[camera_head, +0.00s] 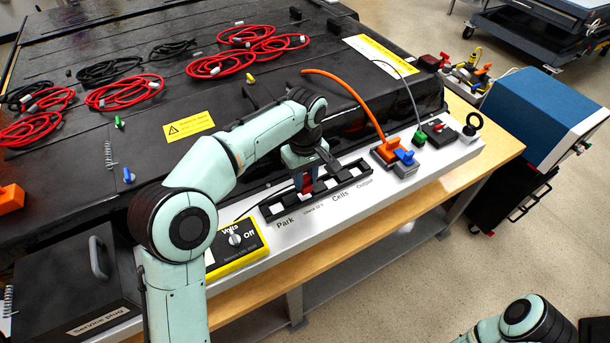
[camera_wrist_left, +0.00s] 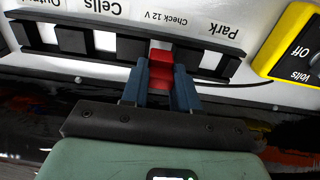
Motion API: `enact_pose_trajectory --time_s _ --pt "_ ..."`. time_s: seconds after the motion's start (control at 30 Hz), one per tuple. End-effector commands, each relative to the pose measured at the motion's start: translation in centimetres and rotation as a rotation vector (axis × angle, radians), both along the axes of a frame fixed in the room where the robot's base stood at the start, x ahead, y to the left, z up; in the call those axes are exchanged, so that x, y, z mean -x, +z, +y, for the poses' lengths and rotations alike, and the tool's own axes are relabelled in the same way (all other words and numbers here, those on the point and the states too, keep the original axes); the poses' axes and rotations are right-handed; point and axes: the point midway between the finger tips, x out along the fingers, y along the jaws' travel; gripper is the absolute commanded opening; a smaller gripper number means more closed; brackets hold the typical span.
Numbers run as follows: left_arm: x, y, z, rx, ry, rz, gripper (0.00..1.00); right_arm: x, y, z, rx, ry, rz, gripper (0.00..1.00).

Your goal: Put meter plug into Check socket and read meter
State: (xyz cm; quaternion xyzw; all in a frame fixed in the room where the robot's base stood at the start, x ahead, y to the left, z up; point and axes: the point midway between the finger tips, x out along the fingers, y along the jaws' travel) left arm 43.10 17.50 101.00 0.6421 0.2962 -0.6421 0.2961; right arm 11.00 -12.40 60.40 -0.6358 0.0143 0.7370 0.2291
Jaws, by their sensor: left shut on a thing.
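My left gripper (camera_head: 306,178) is shut on the red meter plug (camera_head: 307,187), pointing down at the black socket rack (camera_head: 351,181). In the left wrist view the gripper (camera_wrist_left: 160,88) has its blue fingers either side of the red plug (camera_wrist_left: 161,66), in line with the "Check 12 V" label (camera_wrist_left: 167,19). I cannot tell whether the plug is seated. The yellow meter (camera_head: 255,251) stands left of the rack, its dial by "Off"; it also shows in the left wrist view (camera_wrist_left: 278,42). My right gripper is out of view.
Orange and blue connectors (camera_head: 404,160) stand right of the rack, with an orange cable (camera_head: 345,88) arching to the black pack (camera_head: 60,150). Red cable coils (camera_head: 125,92) lie on the pack. A blue-topped cabinet (camera_head: 540,105) stands at right. Wooden bench edge (camera_head: 400,215) is clear.

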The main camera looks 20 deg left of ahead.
Motion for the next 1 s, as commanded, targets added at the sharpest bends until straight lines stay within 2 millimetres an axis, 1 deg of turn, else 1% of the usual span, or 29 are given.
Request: enact_pose_trajectory --time_s 0.2,0.57,1.0 --pt "0.0 0.1 0.0 -0.001 0.000 -0.001 0.00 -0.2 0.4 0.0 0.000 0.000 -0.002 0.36" --pt "0.0 -0.1 0.0 0.000 0.000 0.000 0.00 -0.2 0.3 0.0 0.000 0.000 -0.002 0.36" --pt "0.0 -0.9 0.0 0.000 -0.001 0.000 0.00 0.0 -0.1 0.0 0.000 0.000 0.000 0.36"
